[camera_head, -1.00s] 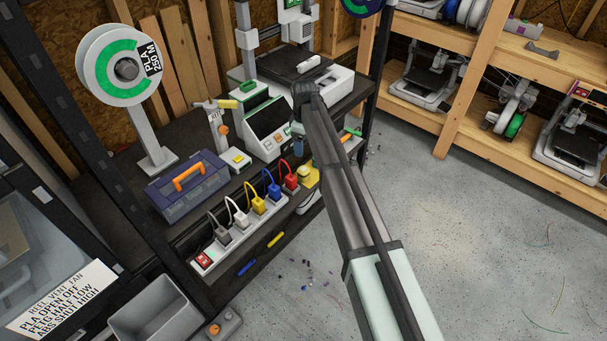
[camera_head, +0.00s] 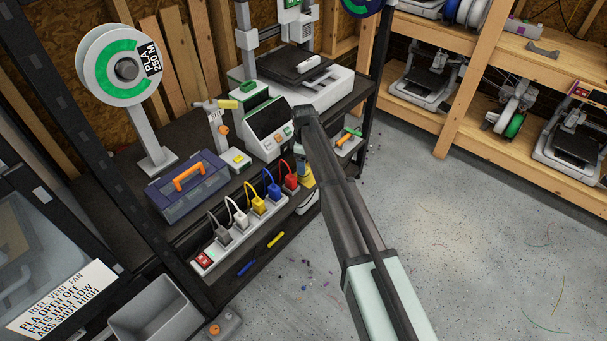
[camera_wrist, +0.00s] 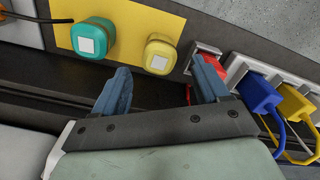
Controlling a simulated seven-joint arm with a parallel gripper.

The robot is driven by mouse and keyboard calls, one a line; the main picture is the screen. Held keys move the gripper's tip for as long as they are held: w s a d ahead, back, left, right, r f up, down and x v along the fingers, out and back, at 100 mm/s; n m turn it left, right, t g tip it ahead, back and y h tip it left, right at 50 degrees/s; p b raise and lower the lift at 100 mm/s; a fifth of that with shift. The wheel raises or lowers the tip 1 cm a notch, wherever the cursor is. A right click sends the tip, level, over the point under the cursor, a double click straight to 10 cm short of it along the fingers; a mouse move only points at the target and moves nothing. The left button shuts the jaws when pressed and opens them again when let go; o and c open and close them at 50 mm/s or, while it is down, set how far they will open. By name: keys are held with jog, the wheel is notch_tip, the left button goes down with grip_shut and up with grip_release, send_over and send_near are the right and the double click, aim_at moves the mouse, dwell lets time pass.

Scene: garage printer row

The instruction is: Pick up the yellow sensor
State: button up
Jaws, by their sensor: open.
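The yellow sensor (camera_wrist: 160,56) is a small rounded block with a white square on its face. In the wrist view it sits on a yellow mat (camera_wrist: 133,15), right of a similar teal block (camera_wrist: 93,39). My gripper (camera_wrist: 161,84) is open and empty. Its two blue fingers are spread, one to each side of the yellow sensor and short of it in the picture. In the head view my arm hides most of my gripper and the sensor; a piece of the yellow mat (camera_head: 305,179) shows beside the power strip.
A power strip (camera_head: 207,268) with several coloured plugs runs along the shelf edge. In the wrist view its red plug (camera_wrist: 208,50) is close to the right finger. A white device with a screen (camera_head: 268,122) and a blue toolbox (camera_head: 187,185) stand behind.

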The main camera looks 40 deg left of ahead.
jog(key=shift+a+f, duration=0.15)
jog(key=shift+f, duration=1.2)
jog(key=shift+a+f, duration=0.1)
jog(key=shift+f, duration=1.2)
jog(key=c, duration=1.1)
